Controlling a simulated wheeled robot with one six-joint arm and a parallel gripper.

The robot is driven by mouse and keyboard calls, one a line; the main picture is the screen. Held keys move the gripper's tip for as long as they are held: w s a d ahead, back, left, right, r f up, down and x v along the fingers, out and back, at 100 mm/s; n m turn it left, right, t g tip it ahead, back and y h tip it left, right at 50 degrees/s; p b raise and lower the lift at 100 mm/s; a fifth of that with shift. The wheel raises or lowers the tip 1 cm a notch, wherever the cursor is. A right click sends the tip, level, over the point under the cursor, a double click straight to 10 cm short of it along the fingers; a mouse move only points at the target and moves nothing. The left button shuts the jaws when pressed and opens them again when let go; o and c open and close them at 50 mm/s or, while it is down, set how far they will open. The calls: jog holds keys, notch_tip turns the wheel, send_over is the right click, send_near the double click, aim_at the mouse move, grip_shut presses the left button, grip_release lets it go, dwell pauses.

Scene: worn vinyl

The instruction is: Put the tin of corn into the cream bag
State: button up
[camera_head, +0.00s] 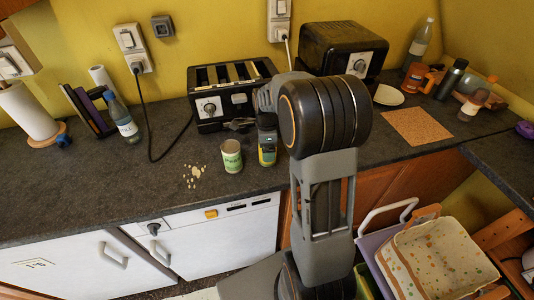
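A short green-and-cream tin (231,156) stands upright on the dark counter, left of my arm. Its label is too small to read, so I cannot confirm that it is the corn. A dark container with a yellow-green label (267,152) stands just to its right. My gripper (241,123) is mostly hidden behind my arm, near the front of the toaster; its fingers are not clear, and the tin stands apart in front of it. The cream bag (440,258), with coloured dots, is open-topped at the lower right, below the counter.
A toaster (222,104) and a black appliance (343,48) stand along the wall. Pale crumbs (195,174) lie left of the tin. A blue bottle (122,120) and paper roll (27,110) stand at left. A cork mat (418,126) lies at right. The front left counter is clear.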

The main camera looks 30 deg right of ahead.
jog(key=shift+f, duration=0.15)
jog(key=c, duration=1.3)
